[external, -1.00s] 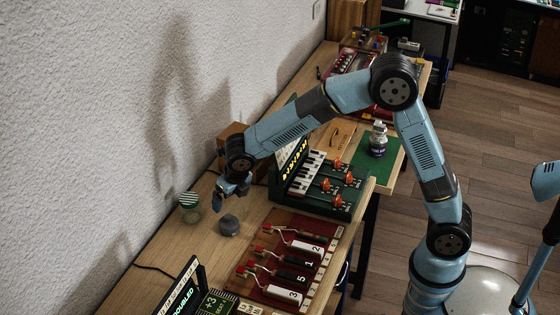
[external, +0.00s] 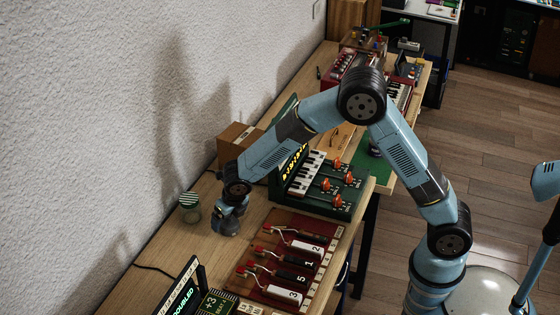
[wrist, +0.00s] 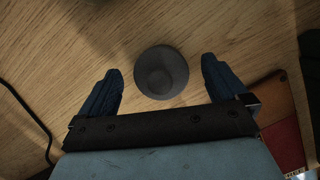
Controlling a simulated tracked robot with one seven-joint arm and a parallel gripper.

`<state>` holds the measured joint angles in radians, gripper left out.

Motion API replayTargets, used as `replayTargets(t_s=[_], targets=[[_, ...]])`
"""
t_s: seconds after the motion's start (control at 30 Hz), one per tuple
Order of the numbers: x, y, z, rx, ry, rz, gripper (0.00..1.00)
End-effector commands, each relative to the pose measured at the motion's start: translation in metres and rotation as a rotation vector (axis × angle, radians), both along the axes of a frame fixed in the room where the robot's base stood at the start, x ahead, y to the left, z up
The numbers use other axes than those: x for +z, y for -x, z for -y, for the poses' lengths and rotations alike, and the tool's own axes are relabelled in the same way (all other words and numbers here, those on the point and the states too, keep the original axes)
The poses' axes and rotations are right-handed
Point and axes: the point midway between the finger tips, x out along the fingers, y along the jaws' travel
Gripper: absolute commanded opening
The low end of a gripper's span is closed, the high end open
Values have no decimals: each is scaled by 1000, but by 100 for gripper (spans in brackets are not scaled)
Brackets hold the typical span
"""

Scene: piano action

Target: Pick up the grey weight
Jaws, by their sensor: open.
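The grey weight (wrist: 161,73) is a dark round piece with a smaller knob on top. It stands on the wooden table and shows between my fingers in the wrist view. My gripper (wrist: 162,88) is open, with one blue finger on each side of the weight and a gap to each. In the external view my gripper (external: 226,226) points down over the weight's spot and hides most or all of it. I cannot tell how far the fingertips are above the table.
A jar with a striped green lid (external: 190,207) stands just left of my gripper. A green keyboard device (external: 320,185) and a cardboard box (external: 238,146) are behind. A black cable (wrist: 28,112) runs along the table.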

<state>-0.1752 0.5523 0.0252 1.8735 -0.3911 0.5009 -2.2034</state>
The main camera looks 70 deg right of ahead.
Motion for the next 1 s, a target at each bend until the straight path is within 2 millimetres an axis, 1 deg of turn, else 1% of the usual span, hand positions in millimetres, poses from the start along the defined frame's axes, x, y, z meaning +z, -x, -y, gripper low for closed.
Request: replayTargets(t_s=[0.03,0.13,0.23,0.4,1.0], targets=[[-8,-1,1,0,1,-3,99],[-18,-5,2,1,1,-1,99],[-22,-6,3,1,1,1,99],[-21,-6,3,0,0,1,99],[-21,-6,3,0,0,1,42]])
